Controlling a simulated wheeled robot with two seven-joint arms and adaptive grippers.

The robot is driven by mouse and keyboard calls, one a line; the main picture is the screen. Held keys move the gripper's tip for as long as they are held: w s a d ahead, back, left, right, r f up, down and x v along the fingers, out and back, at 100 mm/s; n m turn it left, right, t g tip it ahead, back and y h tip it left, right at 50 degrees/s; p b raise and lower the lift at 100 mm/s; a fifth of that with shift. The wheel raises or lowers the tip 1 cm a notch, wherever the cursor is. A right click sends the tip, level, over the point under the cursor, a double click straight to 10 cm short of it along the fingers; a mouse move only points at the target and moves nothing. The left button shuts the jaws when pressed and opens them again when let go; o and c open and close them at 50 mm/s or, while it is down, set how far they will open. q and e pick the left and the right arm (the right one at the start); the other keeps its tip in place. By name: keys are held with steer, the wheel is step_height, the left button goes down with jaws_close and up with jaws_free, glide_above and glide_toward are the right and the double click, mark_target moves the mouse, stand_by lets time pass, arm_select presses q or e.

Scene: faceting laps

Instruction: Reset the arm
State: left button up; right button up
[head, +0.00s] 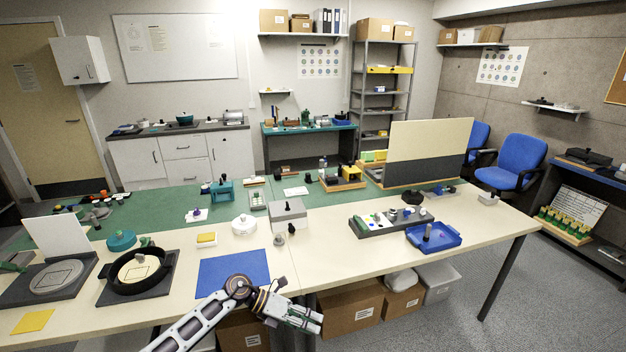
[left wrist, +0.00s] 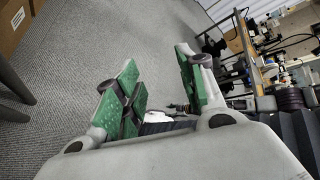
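My left arm comes in from the bottom of the head view. Its left gripper (head: 312,320) hangs in front of the table's front edge, to the right of the blue mat (head: 234,273). In the left wrist view the two green-padded fingers of the left gripper (left wrist: 157,75) stand apart with nothing between them. Grey carpet shows beyond the fingers. My right arm and right gripper are in neither view.
The long table (head: 355,262) holds a blue tray (head: 450,240), a grey rack (head: 370,229), a grey box (head: 289,215) and a black round pan (head: 162,279). Cardboard boxes (head: 352,308) stand beneath it. Open carpet (head: 540,300) lies to the right.

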arm_select(q)
steer(key=w+a+f+n+t, duration=0.3)
steer(key=f+n+t, duration=0.2)
steer(key=f+n, duration=0.3)
steer(key=w+a+f+n+t, duration=0.25)
steer(key=f+n+t, duration=0.3)
steer(key=n, duration=0.35)
steer(key=s+a+f+n+t+y, duration=0.1)
steer(key=s+a+f+n+y, duration=0.35)
steer(key=f, duration=0.45)
steer(key=s+a+f+n+t+y, duration=0.1)
steer(key=s+a+f+n+y, duration=0.15)
steer(key=a+f+n, duration=0.55)
steer(key=s+a+f+n+g+y, duration=0.2)
steer(key=s+a+f+n+g, duration=0.15)
steer(key=s+f, duration=0.9)
steer(key=s+a+f+n+g+y, duration=0.35)
steer(key=s+f, duration=0.45)
steer(key=s, duration=0.9)
steer(key=s+f+n+g, duration=0.2)
steer(key=s+n+g, duration=0.1)
steer(key=s, duration=1.3)
steer(key=shift+f, duration=0.35)
steer(key=shift+a+n+g, duration=0.1)
steer(key=shift+n+g, duration=0.15)
